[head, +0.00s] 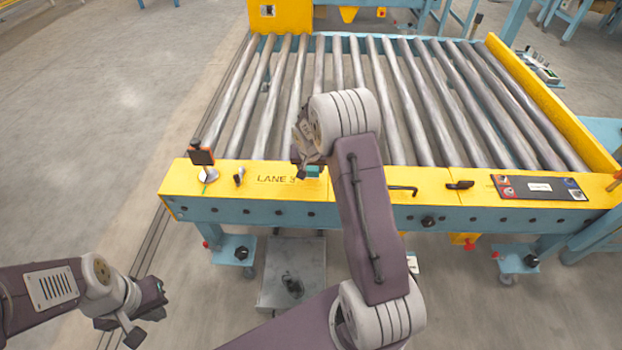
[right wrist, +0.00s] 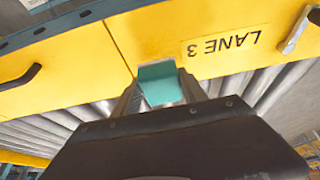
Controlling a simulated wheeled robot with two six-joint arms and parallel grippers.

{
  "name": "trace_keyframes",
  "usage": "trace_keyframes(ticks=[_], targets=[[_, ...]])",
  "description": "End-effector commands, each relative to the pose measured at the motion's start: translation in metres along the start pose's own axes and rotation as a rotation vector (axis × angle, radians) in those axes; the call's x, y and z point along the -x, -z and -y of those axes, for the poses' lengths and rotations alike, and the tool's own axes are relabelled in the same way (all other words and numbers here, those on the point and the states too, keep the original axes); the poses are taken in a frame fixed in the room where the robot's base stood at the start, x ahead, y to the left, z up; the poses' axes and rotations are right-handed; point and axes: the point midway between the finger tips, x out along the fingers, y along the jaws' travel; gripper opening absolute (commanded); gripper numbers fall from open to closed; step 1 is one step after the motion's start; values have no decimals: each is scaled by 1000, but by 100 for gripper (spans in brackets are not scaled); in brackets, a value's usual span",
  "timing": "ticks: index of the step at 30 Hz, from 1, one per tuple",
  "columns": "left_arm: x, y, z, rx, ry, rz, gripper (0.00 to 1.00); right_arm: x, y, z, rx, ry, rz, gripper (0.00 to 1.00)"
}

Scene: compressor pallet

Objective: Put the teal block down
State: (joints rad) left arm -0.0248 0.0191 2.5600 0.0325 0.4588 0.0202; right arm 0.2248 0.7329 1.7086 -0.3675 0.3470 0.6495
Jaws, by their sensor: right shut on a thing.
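The teal block (head: 312,171) is at the yellow front beam of the roller conveyor, just right of the "LANE 3" lettering. In the right wrist view the teal block (right wrist: 160,84) sits between the fingers of my right gripper (right wrist: 160,95), over the yellow surface. My right gripper (head: 308,165) is shut on the block. I cannot tell whether the block touches the beam. My left gripper (head: 150,305) is low at the left, away from the conveyor, and its jaws are too unclear to read.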

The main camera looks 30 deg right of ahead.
Motion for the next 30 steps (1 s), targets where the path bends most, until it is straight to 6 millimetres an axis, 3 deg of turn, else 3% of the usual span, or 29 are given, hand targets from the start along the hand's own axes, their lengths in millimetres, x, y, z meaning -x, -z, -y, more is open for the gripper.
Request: trace_keyframes(ticks=[8, 19, 20, 21, 22, 30], targets=[[-22, -2, 0, 0, 0, 0, 0, -38, -16, -1, 0, 0, 2, 17], [-24, -2, 0, 0, 0, 0, 0, -41, -17, -1, 0, 0, 1, 17], [-23, -2, 0, 0, 0, 0, 0, -40, -17, -1, 0, 0, 1, 55], [-22, -2, 0, 0, 0, 0, 0, -39, -17, -1, 0, 0, 1, 66], [-22, -2, 0, 0, 0, 0, 0, -39, -17, -1, 0, 0, 1, 72], [-22, -2, 0, 0, 0, 0, 0, -39, -17, -1, 0, 0, 1, 72]])
